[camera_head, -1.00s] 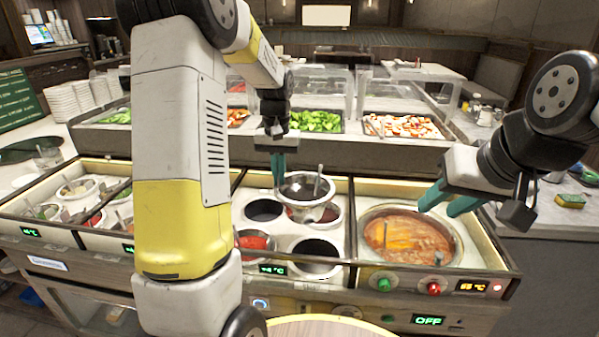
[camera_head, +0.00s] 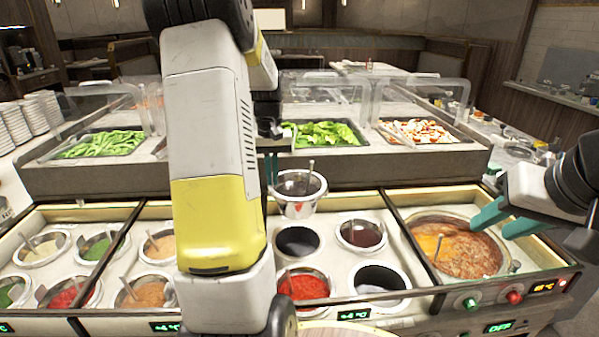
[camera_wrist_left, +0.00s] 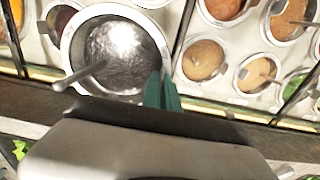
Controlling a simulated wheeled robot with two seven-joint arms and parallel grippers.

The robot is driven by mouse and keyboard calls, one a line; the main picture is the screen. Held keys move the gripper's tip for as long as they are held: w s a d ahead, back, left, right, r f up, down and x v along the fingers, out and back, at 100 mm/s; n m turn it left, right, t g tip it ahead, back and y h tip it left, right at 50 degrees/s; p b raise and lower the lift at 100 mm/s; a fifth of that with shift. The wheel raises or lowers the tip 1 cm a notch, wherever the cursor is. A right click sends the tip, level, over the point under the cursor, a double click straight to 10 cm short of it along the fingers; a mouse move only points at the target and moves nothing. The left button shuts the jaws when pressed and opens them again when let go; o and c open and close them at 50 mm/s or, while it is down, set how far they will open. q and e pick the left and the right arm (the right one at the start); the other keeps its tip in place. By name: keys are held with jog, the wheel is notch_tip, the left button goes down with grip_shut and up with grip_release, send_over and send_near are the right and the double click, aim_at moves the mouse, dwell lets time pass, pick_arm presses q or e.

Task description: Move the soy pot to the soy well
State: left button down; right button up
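In the left wrist view, the teal fingers (camera_wrist_left: 162,92) sit close together at the rim of the soy pot (camera_wrist_left: 80,52). Two dark, empty-looking wells show: one at the back (camera_head: 297,242) and one at the front right (camera_head: 380,278). No label shows which is the soy well. My right gripper (camera_head: 505,220) is open and empty, near the soup pot.
A dark sauce pot (camera_head: 362,233) and a red sauce pot (camera_head: 303,286) sit beside the dark wells. A large soup pot (camera_head: 462,252) is at the right. More sauce pots stand left, partly hidden by my left arm. A raised salad counter (camera_head: 400,165) runs behind.

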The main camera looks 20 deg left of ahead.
pick_arm(q)
notch_tip(320, 180, down, 19)
jog(key=shift+f, duration=0.2)
dwell(1.8)
jog(key=shift+f, duration=0.3)
dwell(0.6)
jog(key=c, duration=1.6)
grip_release()
jog(key=shift+o, duration=0.2)
jog(key=shift+s+f, duration=0.1)
jog(key=shift+o, duration=0.9)
jog(key=shift+a, duration=0.1)
jog(key=shift+c, duration=0.4)
